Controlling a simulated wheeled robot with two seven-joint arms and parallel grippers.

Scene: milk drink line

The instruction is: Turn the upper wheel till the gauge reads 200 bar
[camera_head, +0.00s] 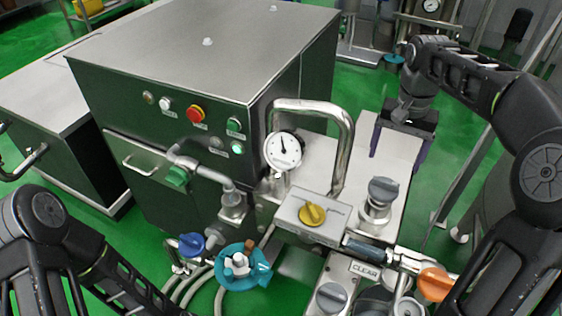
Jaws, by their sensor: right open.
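A round white pressure gauge (283,151) stands at the machine's front right corner. Its dark needle points about straight up; the scale figures are too small to read. A teal handwheel (262,274) with a pale hub sits low in front of the machine. Grey round knobs sit at the right (383,189) and lower down at the front (331,297). I cannot tell which of these is the upper wheel. My right gripper (397,160) is open and empty, pointing down behind the right grey knob, apart from it in the picture. My left arm shows at lower left, its gripper out of view.
A bent steel pipe (345,135) arches between the gauge and my right gripper. A yellow knob (312,214), a blue knob (191,244) and an orange handle (435,284) crowd the front. The steel cabinet (205,50) fills the back left.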

